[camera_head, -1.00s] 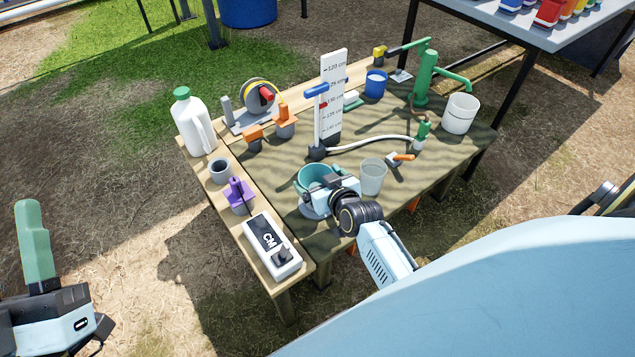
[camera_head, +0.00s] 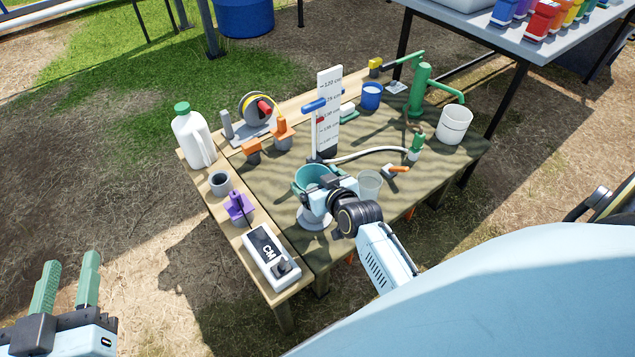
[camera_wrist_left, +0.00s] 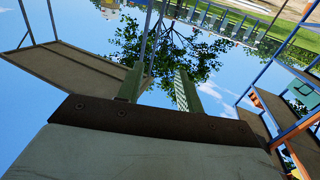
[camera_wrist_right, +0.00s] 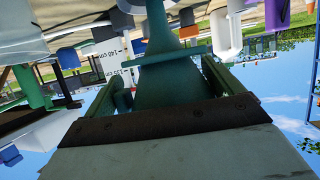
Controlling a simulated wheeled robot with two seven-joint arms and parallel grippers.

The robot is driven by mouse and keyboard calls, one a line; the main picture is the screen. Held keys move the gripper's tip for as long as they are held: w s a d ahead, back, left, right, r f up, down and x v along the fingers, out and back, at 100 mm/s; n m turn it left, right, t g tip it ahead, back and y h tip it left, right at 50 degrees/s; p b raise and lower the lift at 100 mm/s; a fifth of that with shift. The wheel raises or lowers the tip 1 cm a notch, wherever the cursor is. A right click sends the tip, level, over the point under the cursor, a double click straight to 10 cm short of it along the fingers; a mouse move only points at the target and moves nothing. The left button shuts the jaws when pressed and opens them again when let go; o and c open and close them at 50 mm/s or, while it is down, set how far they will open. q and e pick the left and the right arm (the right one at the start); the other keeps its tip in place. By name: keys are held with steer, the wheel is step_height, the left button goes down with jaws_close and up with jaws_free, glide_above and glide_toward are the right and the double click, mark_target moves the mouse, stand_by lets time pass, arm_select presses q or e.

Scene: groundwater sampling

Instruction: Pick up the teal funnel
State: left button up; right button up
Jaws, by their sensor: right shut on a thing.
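The teal funnel (camera_head: 309,174) is above the front middle of the wooden table, with its wide mouth up. My right gripper (camera_head: 326,192) is shut on its near side and partly hides it. In the right wrist view, the funnel (camera_wrist_right: 168,85) fills the space between the fingers. A white round stand (camera_head: 314,220) is below the funnel; whether they touch is hidden. My left gripper (camera_head: 69,274) is open and empty, off the table at the lower left. Its two separated green fingers also show in the left wrist view (camera_wrist_left: 158,85).
Near the funnel are a clear cup (camera_head: 369,184), a purple-topped piece (camera_head: 238,208) and a CM meter box (camera_head: 270,255). A scale board (camera_head: 329,105), a white jug (camera_head: 192,138), a green pump (camera_head: 421,90) and a white bucket (camera_head: 454,124) stand further out.

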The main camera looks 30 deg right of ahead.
step_height(320, 180, up, 3)
steer(key=shift+p, duration=0.75)
steer(key=shift+r+p, duration=0.5)
steer(key=shift+r, duration=0.45)
arm_select(q)
steer(key=s+a+f+g+y, duration=0.1)
steer(key=s+a+f+g, duration=0.1)
steer(key=f+g, duration=0.2)
steer(key=s+a+f+g+y, duration=0.1)
steer(key=s+a+f+g, duration=0.1)
steer(key=f, duration=0.5)
steer(key=shift+s+g+y, duration=0.4)
steer(key=shift+s+g, duration=0.45)
steer(key=shift+g, duration=0.25)
arm_select(e)
steer(key=shift+r, duration=0.2)
